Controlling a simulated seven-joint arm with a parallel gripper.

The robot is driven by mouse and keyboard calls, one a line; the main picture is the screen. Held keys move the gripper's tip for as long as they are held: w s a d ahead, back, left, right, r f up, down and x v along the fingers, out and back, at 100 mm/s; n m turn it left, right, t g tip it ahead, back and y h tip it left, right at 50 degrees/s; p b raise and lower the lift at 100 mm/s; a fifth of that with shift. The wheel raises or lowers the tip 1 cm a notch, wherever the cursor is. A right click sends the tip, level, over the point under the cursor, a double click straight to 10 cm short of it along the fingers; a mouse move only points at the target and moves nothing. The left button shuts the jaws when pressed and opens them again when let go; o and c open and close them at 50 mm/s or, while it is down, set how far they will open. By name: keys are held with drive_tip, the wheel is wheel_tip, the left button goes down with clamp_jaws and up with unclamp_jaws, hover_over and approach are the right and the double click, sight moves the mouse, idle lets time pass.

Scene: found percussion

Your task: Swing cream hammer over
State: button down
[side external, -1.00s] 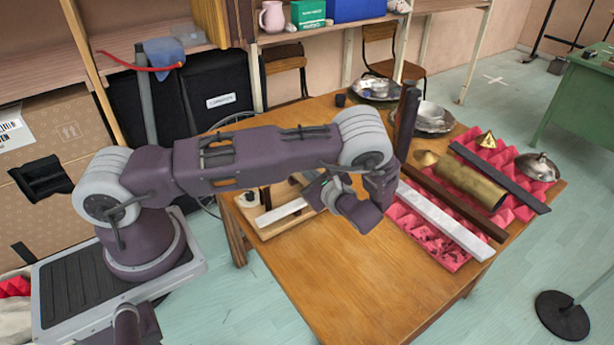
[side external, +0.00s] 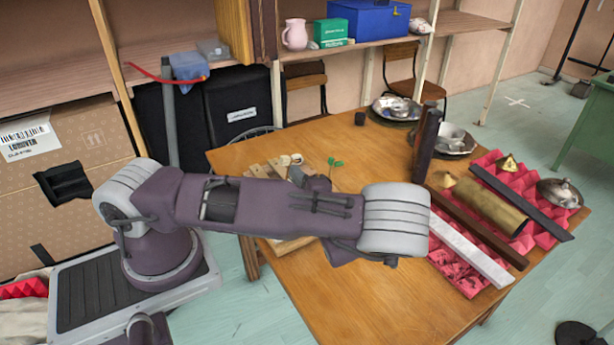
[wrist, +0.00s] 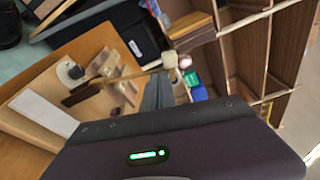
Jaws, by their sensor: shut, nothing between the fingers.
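In the wrist view, a cream block-shaped hammer head (wrist: 170,60) sits on a thin handle (wrist: 143,73) running left towards the wooden instrument. My gripper (wrist: 158,92) shows as grey fingers shut and empty, just below the head in the picture. I cannot tell whether they touch it. The instrument's wooden base (wrist: 35,115) carries a white bar (wrist: 43,112), a dark bar and a round white knob (wrist: 70,70). In the side external view, the cream head (side external: 296,159) shows small above the wooden bars (side external: 262,171). My arm hides the gripper and much of the instrument there.
To the right on the wooden table (side external: 360,300), a white bar (side external: 468,252), dark bars and a brass tube (side external: 488,205) lie on pink foam (side external: 440,268). A dark upright block (side external: 425,145) and metal dishes (side external: 397,108) stand behind. The front table is clear.

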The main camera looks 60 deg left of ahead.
drive_tip(key=shift+s, duration=2.8)
